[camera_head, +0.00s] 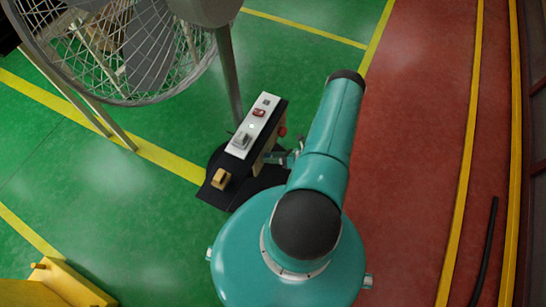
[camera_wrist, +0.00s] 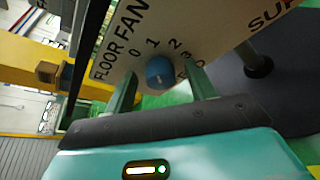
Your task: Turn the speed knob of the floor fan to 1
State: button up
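The floor fan (camera_head: 150,45) with its wire cage stands at the upper left of the head view. The control box (camera_head: 212,196) stands at the middle, on a dark base. In the wrist view its beige panel (camera_wrist: 215,28) reads "FLOOR FAN", with 0, 1, 2 and 3 around a blue speed knob (camera_wrist: 159,72). I cannot tell which number the knob points at. My gripper (camera_wrist: 163,75) is open, with one finger on each side of the knob and gaps visible. Whether the fingertips reach past its face is unclear. In the head view my gripper (camera_head: 284,158) is partly hidden beside the box.
The box's white top plate (camera_head: 239,144) carries a red switch (camera_head: 259,113) and a grey one. A wooden-coloured block (camera_head: 221,179) sits at its near end. A red part (camera_head: 283,131) sticks out on the right side. Red floor (camera_head: 410,130) at right is mostly clear.

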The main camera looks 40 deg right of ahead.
jog(key=v, duration=1.3)
jog(key=shift+s+d, duration=0.2)
jog(key=shift+s, duration=0.15)
jog(key=shift+r, duration=0.15)
